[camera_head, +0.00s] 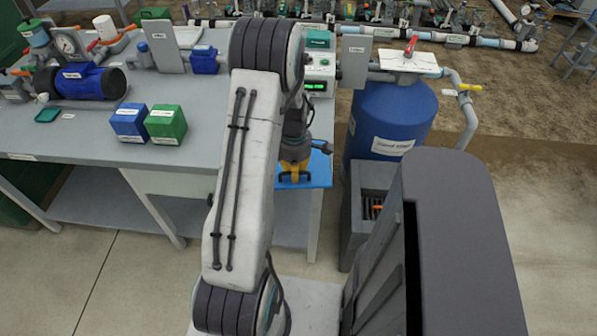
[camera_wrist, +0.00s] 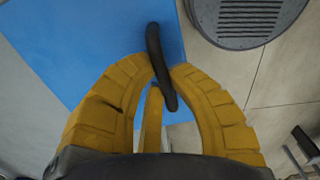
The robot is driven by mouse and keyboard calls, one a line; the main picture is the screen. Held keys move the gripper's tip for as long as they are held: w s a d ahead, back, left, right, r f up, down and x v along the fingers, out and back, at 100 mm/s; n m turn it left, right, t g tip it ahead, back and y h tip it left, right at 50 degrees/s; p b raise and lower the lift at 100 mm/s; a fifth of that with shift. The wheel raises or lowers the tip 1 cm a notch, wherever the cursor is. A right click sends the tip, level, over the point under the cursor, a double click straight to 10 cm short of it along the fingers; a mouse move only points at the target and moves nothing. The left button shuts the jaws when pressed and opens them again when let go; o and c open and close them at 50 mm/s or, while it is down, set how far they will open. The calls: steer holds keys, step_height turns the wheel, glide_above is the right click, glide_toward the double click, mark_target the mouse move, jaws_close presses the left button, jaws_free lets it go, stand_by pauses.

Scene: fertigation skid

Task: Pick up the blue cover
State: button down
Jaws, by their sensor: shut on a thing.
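The blue cover (camera_wrist: 90,45) is a flat blue panel with a black bar handle (camera_wrist: 155,52). In the wrist view it fills the upper left. My gripper (camera_wrist: 158,66) has yellow fingers and is shut on the black handle, one finger on each side. In the head view the blue cover (camera_head: 320,170) shows at the bench's right end, partly hidden behind my arm and my gripper (camera_head: 293,178). I cannot tell whether the cover touches what lies under it.
A grey bench (camera_head: 80,145) holds a blue box (camera_head: 130,122), a green box (camera_head: 166,124) and a pump (camera_head: 88,80). A blue tank (camera_head: 388,120) stands to the right, with a grey open bin (camera_head: 352,225) by it. Bare floor (camera_head: 550,220) lies at right.

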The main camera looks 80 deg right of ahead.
steer(key=shift+w+a, duration=0.2)
steer(key=shift+a, duration=0.05)
steer(key=c, duration=1.2)
jaws_free()
steer(key=shift+o, duration=0.2)
step_height(320, 180, up, 12)
